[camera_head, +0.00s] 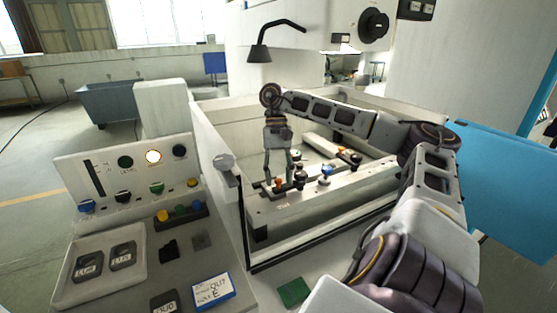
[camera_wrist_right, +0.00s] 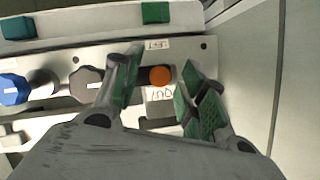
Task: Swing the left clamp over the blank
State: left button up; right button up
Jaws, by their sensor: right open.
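My right gripper (camera_head: 279,184) reaches down into the machine tank at the left end of the clamp rail. In the right wrist view its open fingers (camera_wrist_right: 163,76) stand on either side of an orange knob (camera_wrist_right: 160,76), with nothing visibly gripped. Small labels lie by this knob; one appears to read LEFT. A dark round knob (camera_wrist_right: 86,85) and a blue knob (camera_wrist_right: 14,89) stand farther along the rail. The orange knob (camera_head: 278,181) also shows between the fingers in the head view. I cannot clearly make out which piece is the blank. My left gripper is out of view.
The tank's pale front wall (camera_head: 330,222) and left wall (camera_head: 222,165) enclose the rail. A second orange knob (camera_head: 341,151) stands at its right. A control panel (camera_head: 120,170) and a grey tray (camera_head: 72,292) are at left. A blue panel (camera_head: 510,180) is at right.

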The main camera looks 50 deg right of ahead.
jog(key=shift+w+d+r, duration=0.1)
jog(key=shift+d+r, duration=0.25)
jog(key=shift+r, duration=0.25)
dwell(0.4)
jog(key=shift+v, duration=0.75)
jog(key=v, duration=0.9)
jog(key=shift+a, duration=0.2)
jog(key=shift+r, duration=0.1)
dwell(0.6)
